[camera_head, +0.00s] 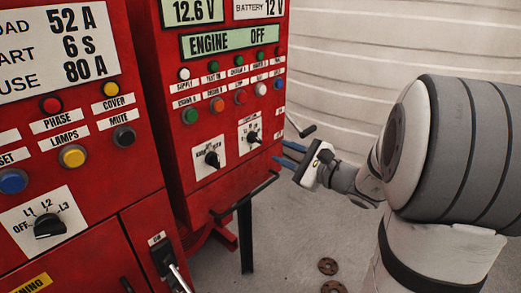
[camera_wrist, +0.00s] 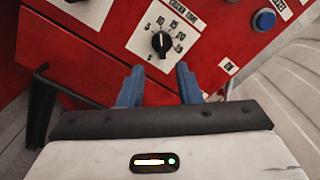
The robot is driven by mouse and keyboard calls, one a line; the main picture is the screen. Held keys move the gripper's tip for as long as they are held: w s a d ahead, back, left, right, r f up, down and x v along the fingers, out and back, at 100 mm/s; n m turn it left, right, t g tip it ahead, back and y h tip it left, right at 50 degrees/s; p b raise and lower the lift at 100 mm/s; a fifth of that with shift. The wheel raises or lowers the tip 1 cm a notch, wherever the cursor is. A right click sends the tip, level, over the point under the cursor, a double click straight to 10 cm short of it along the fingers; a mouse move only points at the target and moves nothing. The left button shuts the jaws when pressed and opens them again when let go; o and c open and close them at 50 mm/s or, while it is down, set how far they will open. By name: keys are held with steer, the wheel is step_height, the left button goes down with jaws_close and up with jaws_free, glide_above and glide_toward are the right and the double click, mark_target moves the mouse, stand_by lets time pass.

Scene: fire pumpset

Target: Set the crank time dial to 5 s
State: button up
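The crank time dial (camera_wrist: 162,44) is a black knob on a white plate, with a scale marked from 5 to 25. In the wrist view the plate looks tilted and the knob's light mark points up, roughly toward the 10; the exact setting is hard to read. In the head view the same dial (camera_head: 253,137) is the right-hand knob on the right red panel. My gripper (camera_wrist: 158,82) is open and empty, its two blue fingers apart and below the dial in the wrist view. In the head view my gripper (camera_head: 286,154) is right of and slightly below the dial.
A second selector knob (camera_head: 212,158) sits left of the dial, with lamps and buttons above. A black bar (camera_head: 245,200) stands out below the panel.

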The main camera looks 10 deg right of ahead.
mark_target(260, 141)
steer(key=x, duration=0.7)
steer(key=shift+w+r, duration=0.1)
steer(key=shift+w, duration=0.3)
jaws_close()
